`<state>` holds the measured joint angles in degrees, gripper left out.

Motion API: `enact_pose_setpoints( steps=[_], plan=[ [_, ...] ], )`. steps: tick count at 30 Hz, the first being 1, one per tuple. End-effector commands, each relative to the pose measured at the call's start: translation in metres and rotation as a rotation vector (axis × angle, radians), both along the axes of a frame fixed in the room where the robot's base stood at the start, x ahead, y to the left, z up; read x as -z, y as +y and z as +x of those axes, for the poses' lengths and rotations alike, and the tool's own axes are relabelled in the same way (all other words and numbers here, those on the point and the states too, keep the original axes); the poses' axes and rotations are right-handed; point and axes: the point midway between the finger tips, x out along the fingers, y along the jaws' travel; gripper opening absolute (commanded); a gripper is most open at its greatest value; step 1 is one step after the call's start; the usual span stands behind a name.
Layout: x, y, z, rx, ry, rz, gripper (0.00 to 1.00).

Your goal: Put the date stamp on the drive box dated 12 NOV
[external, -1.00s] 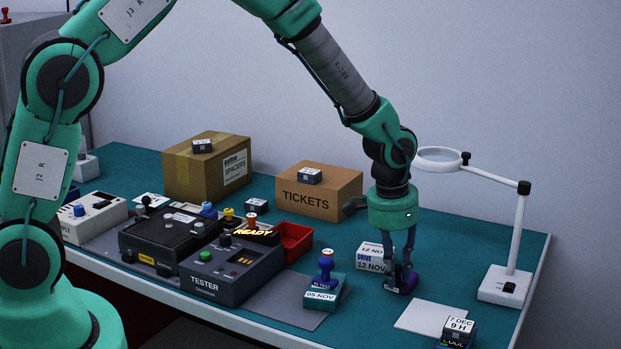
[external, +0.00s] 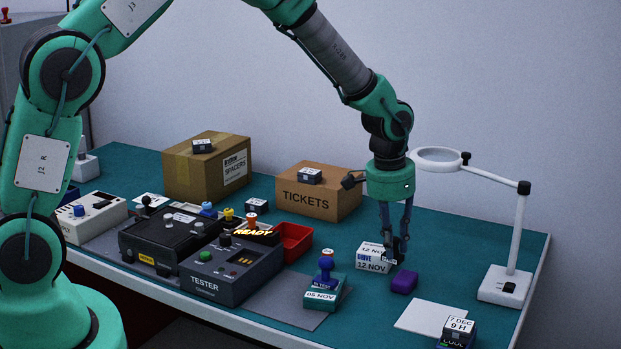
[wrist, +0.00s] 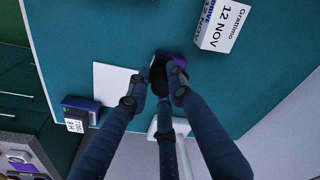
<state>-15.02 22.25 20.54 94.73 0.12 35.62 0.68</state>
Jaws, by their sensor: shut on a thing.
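The drive box dated 12 NOV (external: 372,262) is a white box on the teal table, left of and behind the purple block. Its date also reads in the wrist view, where the box (wrist: 224,24) is at the upper right. My gripper (external: 395,253) is shut on a small dark thing, apparently the date stamp (wrist: 158,76), above the table beside the box. The fingers hide much of it and I cannot read its face.
A blue stamp with a red top (external: 326,264) stands on the 05 NOV box (external: 321,296). A white sheet (external: 429,317) and a 7 DEC box (external: 459,329) lie at the front right. A magnifier lamp (external: 500,285) stands right; the TICKETS carton (external: 318,204) stands behind.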

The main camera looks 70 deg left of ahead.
Motion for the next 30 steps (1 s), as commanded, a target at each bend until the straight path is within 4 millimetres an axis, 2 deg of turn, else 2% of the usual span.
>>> enact_pose_setpoints(
  steps=[1,6,12,18,30],
  plan=[
    [-0.010,0.016,0.004,-0.015,-0.002,0.001,0.00],
    [-0.036,0.065,0.010,-0.056,0.000,0.002,0.00],
    [-0.058,0.107,0.012,-0.090,0.004,0.003,0.00],
    [-0.066,0.121,0.012,-0.101,0.006,0.004,0.00],
    [-0.062,0.121,0.011,-0.100,0.007,0.004,0.00]
  ],
)
